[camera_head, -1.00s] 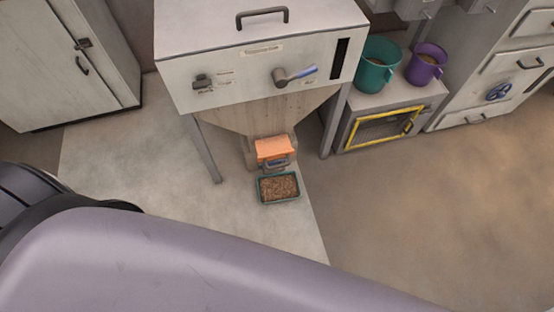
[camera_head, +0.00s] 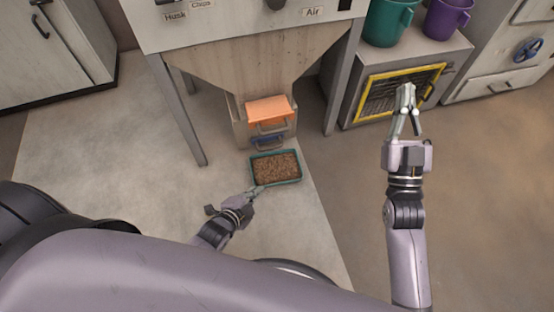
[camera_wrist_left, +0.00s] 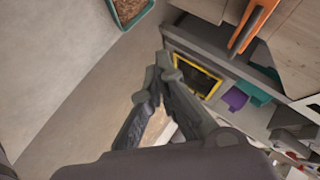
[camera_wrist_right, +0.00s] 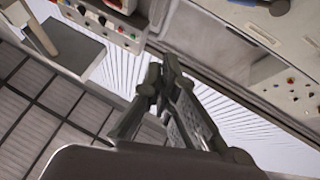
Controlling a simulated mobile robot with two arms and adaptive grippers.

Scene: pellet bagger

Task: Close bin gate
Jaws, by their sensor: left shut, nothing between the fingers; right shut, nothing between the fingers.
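An orange plate (camera_head: 268,108), which looks like the bin gate, juts from the outlet box (camera_head: 239,126) under the wooden bin (camera_head: 250,62). A grey handle (camera_head: 271,125) and a blue handle (camera_head: 266,141) sit below it. In the left wrist view an orange bar (camera_wrist_left: 248,27) shows at the top right. My left gripper (camera_head: 260,190) is shut and empty by the near edge of the green tray (camera_head: 300,178); I cannot tell if they touch. My right gripper (camera_head: 405,90) is shut and empty, raised before the yellow-framed box, well right of the plate.
The green tray holds brown pellets (camera_head: 275,168) on the floor below the outlet. Metal legs (camera_head: 182,118) flank the bin. A yellow-framed box (camera_head: 375,95) stands to the right, with a teal bucket (camera_head: 388,22) and a purple bucket (camera_head: 446,18) on top. The floor at left is clear.

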